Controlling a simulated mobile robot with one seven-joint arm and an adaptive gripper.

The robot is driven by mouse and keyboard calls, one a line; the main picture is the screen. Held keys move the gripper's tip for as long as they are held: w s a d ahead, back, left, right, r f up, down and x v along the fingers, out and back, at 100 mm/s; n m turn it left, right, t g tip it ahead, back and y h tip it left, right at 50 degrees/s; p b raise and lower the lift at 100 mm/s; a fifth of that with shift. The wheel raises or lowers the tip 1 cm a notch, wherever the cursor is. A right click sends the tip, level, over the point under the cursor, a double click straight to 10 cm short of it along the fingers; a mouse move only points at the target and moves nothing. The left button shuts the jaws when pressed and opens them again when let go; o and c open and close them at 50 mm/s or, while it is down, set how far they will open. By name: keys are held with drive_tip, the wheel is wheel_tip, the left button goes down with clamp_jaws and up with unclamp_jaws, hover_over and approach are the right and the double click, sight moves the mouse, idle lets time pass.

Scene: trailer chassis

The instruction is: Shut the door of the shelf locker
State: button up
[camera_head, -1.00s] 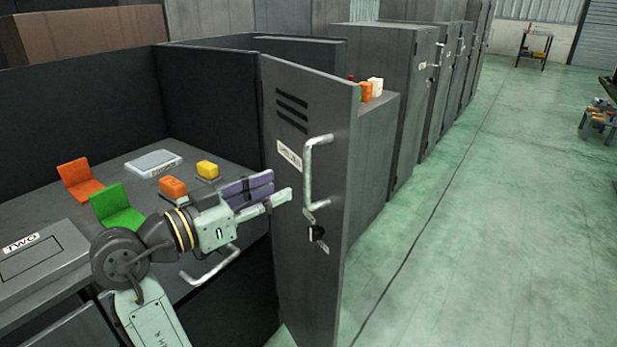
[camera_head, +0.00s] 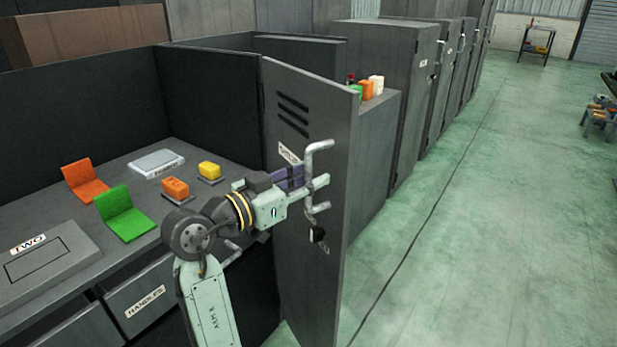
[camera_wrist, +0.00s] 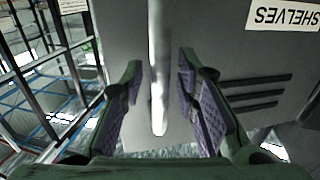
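The dark grey shelf locker door (camera_head: 338,130) stands open, swung out from its locker (camera_head: 378,155). It has vent slots, a label, a pale bar handle (camera_head: 309,175) and a lock with a key (camera_head: 317,234). My gripper (camera_head: 305,184) is at the handle. In the wrist view my gripper (camera_wrist: 160,68) is open, with the upright handle (camera_wrist: 157,100) between its purple-padded fingers and a gap on each side. The SHELVES label (camera_wrist: 283,14) shows upside down there on the door (camera_wrist: 225,60). The locker's inside is hidden.
A workbench (camera_head: 60,205) at left holds orange and green holders, a grey box labelled TWO, a white case and two buttons. Small coloured items (camera_head: 367,88) stand on top of the locker. More lockers (camera_head: 385,70) line up behind. The green floor (camera_head: 480,200) at right is clear.

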clamp_jaws()
idle(0.6)
